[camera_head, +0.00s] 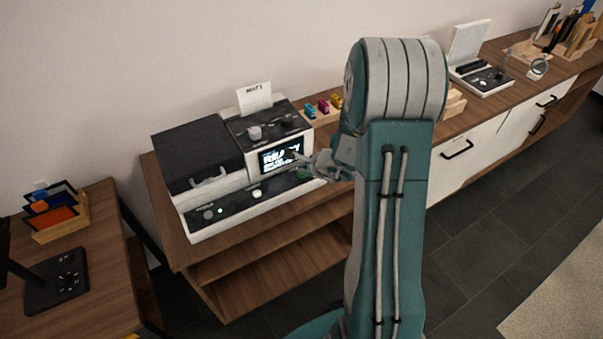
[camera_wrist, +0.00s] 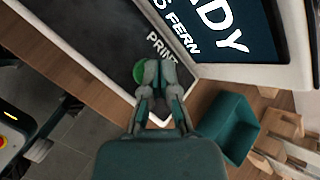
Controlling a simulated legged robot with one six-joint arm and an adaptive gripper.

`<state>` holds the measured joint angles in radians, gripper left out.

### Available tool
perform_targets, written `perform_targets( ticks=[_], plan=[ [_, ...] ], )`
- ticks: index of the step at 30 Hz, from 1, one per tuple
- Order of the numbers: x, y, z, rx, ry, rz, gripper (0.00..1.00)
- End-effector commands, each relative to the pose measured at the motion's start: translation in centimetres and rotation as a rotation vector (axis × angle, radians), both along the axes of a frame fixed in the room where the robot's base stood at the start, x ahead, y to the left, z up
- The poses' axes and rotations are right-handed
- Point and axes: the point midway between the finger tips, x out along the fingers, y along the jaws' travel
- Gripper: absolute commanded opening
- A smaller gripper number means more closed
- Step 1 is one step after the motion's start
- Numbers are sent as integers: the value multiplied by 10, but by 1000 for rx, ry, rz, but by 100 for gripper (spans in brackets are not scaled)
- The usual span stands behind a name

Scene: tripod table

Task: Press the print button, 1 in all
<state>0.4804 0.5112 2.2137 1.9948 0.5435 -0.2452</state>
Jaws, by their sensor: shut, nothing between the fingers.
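The printing machine (camera_head: 225,210) stands on the wooden sideboard, with a lit screen (camera_head: 281,156) and a dark sloped panel along its front. The green print button (camera_wrist: 139,73) is on that panel below the word PRINT in the wrist view, partly covered by a finger. In the head view the green button (camera_head: 303,175) shows just below my gripper. My gripper (camera_wrist: 159,68) is shut and empty, its fingertips over the panel just right of the button's centre. I cannot tell whether the fingertips touch the panel.
Small coloured items (camera_head: 323,106) stand behind the machine's right end. A side table (camera_head: 95,255) is at the left. Open floor lies in front of the sideboard.

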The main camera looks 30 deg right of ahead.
Motion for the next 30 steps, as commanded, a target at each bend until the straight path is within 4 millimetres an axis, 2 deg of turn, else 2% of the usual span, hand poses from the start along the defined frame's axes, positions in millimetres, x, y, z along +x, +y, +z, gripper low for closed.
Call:
perform_targets(
  ticks=[30],
  plan=[
    [0,0,-9,0,1,1,0]
  ],
)
